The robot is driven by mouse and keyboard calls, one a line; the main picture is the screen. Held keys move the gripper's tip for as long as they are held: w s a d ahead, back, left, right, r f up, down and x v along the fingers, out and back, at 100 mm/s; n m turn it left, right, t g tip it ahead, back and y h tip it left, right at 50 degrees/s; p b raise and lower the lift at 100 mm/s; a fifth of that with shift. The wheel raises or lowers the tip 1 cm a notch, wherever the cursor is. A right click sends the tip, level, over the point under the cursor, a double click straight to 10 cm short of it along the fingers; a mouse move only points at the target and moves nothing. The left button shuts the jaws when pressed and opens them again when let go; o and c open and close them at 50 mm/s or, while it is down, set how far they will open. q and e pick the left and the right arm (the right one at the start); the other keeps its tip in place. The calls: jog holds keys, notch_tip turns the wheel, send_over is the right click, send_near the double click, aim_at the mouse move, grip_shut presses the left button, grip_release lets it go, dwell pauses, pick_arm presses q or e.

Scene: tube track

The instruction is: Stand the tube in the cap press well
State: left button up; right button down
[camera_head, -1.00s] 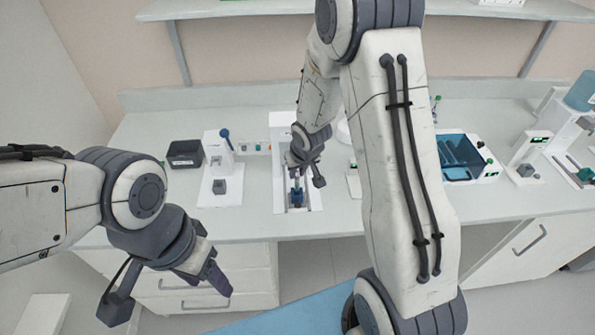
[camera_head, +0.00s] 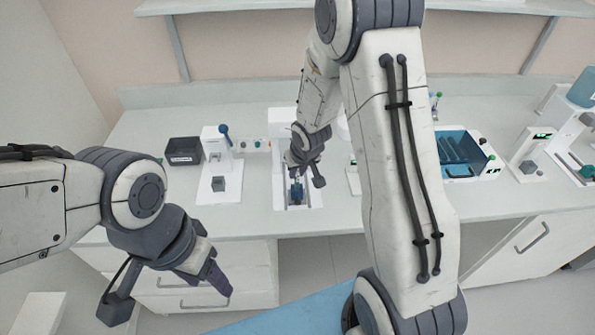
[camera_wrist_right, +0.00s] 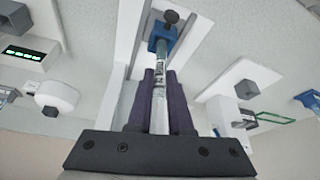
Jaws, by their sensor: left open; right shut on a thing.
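My right gripper (camera_wrist_right: 160,75) is shut on a slim, clear tube (camera_wrist_right: 160,95) with a printed label. The tube's far end meets a blue block (camera_wrist_right: 158,44) with a dark round knob beside it; I cannot tell whether it is seated there. In the head view my right gripper (camera_head: 297,165) is low over a white station (camera_head: 279,185), with the blue block (camera_head: 297,197) under it. My left gripper (camera_head: 208,280) is open and empty in front of the counter. A white press-like stand with a blue lever (camera_head: 225,131) and a grey block (camera_head: 218,184) is left of the white station.
A black bin (camera_head: 185,152) stands at the far left of the counter (camera_head: 145,207). A blue-lined tray (camera_head: 488,160) and more white devices (camera_head: 527,150) are to the right. My right arm hides part of the counter's middle.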

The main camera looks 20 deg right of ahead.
jog(key=shift+f, duration=0.2)
dwell(0.3)
jog(key=shift+f+b, duration=0.5)
jog(key=shift+b, duration=0.15)
jog(key=c, duration=0.8)
grip_release()
jog(key=shift+o, duration=0.2)
jog(key=shift+r, duration=0.1)
jog(key=p+v, duration=0.7)
jog(key=v, duration=0.3)
jog(key=shift+r, duration=0.2)
jog(key=shift+s+a, duration=0.1)
jog(key=shift+a, duration=0.05)
